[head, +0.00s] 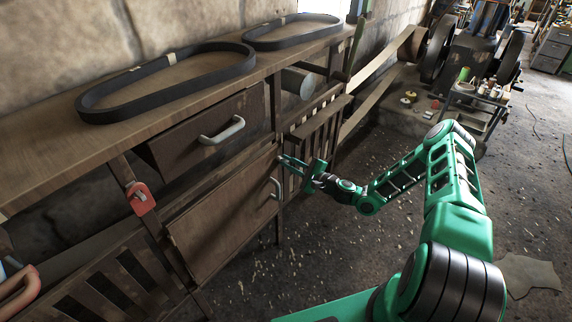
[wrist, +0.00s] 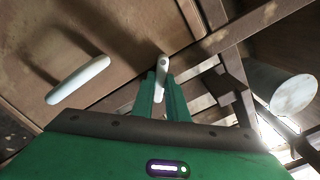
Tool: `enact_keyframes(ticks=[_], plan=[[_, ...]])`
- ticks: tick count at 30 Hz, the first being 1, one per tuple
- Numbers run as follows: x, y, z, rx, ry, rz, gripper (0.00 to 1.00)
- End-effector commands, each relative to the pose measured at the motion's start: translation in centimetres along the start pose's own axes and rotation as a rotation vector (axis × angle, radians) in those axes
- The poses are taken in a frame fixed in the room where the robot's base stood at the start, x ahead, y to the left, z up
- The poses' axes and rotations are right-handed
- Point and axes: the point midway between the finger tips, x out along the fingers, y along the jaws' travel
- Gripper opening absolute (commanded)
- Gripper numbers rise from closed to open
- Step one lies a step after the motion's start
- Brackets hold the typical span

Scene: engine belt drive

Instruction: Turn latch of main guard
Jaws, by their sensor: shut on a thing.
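My gripper (head: 285,161) is at the right edge of a brown wooden door panel (head: 222,222) under the bench. In the wrist view, its two green fingers (wrist: 160,80) are shut on a small white lever (wrist: 163,64), which looks like the latch. The lever stands about upright in that picture, its lower end between the fingertips. In the head view, my fingers hide the latch. The panel's pale handle (head: 275,188) is just below my gripper, and it also shows at left in the wrist view (wrist: 78,80). I cannot tell which panel is the main guard.
A drawer (head: 212,132) juts out above the door panel. A grey cylinder (head: 298,83) sticks out to the upper right, beside a slatted panel (head: 316,130). Two black belts lie on the bench top (head: 45,160). A red-tagged part (head: 140,198) hangs at left. The floor in front is open.

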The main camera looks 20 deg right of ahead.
Motion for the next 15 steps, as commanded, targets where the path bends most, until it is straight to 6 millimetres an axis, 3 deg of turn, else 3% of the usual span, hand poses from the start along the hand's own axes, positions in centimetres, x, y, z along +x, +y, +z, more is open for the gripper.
enact_keyframes(ticks=[15], plan=[[-0.14,0.52,-0.04,-0.455,-0.001,0.009,0.0]])
